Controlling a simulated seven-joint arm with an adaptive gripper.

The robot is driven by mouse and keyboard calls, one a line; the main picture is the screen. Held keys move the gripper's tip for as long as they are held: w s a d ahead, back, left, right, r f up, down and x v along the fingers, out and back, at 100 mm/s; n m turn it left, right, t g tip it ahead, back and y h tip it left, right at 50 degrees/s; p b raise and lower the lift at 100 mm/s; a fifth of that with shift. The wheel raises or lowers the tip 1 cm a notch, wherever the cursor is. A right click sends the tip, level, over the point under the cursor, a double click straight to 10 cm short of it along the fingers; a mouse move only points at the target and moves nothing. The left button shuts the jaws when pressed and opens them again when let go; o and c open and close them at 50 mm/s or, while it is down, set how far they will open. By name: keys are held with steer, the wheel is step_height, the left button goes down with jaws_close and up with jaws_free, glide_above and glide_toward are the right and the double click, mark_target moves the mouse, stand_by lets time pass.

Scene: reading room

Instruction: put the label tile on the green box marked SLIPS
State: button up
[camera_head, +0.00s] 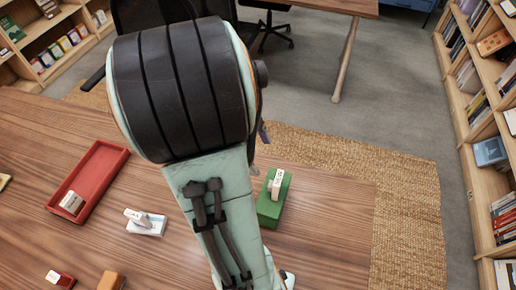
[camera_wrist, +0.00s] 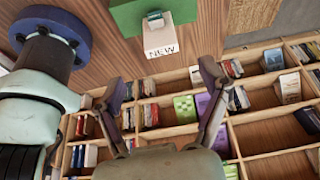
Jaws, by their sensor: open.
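The green box (camera_head: 268,213) stands on the wooden table right of my arm, and its top shows at the upper edge of the wrist view (camera_wrist: 126,17). A white label tile (camera_head: 276,183) is on the green box. In the wrist view the tile (camera_wrist: 160,36) reads NEW; I cannot read SLIPS on the box. My gripper (camera_wrist: 162,72) is open and empty, its two fingers spread apart below the tile in the picture and not touching it. In the head view my arm hides the gripper.
A red tray (camera_head: 92,166) holding a small pale block (camera_head: 71,202) lies at the left of the table. A white piece (camera_head: 146,222) lies between tray and arm. Small red (camera_head: 60,279) and orange (camera_head: 111,281) blocks are at the front. Bookshelves (camera_head: 487,130) stand at the right.

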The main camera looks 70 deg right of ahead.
steer(key=shift+w+r, duration=0.2)
steer(key=shift+r, duration=0.25)
steer(key=w+a+r+n+t, duration=0.25)
steer(key=w+a+n, duration=0.55)
steer(key=a+n, duration=0.6)
steer(key=s+a+n+t, duration=0.2)
steer(key=a+n, duration=1)
steer(key=n, duration=1.1)
steer(key=shift+s+a+y, duration=0.25)
steer(key=shift+a+y, duration=0.1)
steer(key=shift+y, duration=0.05)
